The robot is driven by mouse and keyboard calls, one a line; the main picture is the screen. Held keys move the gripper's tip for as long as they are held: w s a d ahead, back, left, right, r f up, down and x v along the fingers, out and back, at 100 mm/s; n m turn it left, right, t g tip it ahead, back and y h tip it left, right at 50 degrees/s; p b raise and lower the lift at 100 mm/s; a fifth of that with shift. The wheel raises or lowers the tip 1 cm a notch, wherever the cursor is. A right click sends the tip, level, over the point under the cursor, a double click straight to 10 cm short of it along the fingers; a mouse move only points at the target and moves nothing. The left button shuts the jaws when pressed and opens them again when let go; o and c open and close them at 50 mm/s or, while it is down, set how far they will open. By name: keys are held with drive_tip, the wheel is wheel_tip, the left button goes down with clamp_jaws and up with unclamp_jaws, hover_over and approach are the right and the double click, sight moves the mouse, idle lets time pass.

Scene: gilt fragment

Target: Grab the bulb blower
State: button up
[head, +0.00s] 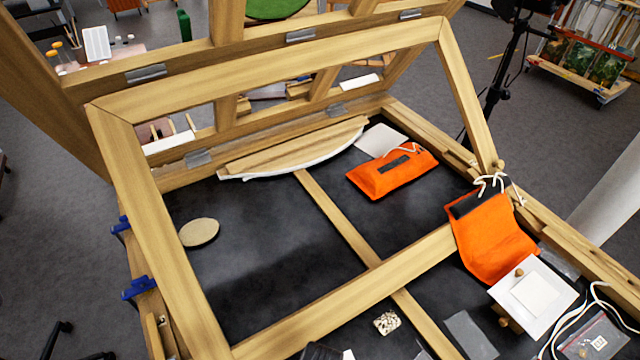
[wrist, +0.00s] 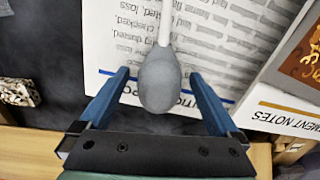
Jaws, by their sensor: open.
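The bulb blower (wrist: 159,85) is a grey rounded bulb with a thin pale nozzle pointing to the top of the wrist view. It appears over a white printed sheet (wrist: 110,40). My gripper (wrist: 160,75) is open, with one blue finger to each side of the bulb and a visible gap on both sides. I cannot tell whether the fingertips are level with the bulb. I cannot make out the blower in the head view.
A small ornate fragment (head: 387,322) lies on the dark surface; it also shows in the wrist view (wrist: 18,92). Wooden frame bars (head: 345,300) cross the table. A "notes" booklet (wrist: 290,108) lies right of the blower. Orange pouches (head: 392,174) lie further back. The left dark panel is mostly free.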

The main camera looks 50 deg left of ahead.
drive_tip(key=c, duration=1.4)
